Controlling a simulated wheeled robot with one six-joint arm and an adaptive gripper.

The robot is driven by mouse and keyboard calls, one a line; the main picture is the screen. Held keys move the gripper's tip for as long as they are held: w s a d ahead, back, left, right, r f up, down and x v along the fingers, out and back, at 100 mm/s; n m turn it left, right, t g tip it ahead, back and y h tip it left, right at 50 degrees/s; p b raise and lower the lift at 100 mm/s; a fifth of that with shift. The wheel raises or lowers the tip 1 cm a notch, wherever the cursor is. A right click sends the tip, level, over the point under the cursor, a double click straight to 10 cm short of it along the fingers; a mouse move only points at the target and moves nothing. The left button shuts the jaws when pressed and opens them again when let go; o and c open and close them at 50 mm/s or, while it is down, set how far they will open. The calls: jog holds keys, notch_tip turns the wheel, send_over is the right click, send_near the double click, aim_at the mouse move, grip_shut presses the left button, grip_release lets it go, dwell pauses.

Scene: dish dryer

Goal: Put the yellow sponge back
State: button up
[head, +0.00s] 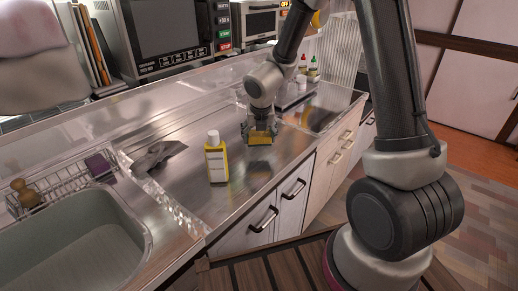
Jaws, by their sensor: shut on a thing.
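My gripper (260,132) points down over the steel counter (200,195), past the bottle and near the front edge. It is shut on the yellow sponge (259,139), which shows as a small yellow block between the fingers. I cannot tell whether the sponge touches the counter.
A yellow bottle with a white cap (216,158) stands upright left of my gripper. A grey object (158,154) lies behind it. A wire rack (62,187) holding a purple block (98,164) and a brown item (26,193) sits behind the sink (85,245). A clear low edge divides sink and counter.

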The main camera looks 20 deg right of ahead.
aim_at(259, 155)
jog(key=shift+f, duration=2.55)
jog(key=shift+f, duration=0.15)
jog(key=o, duration=0.9)
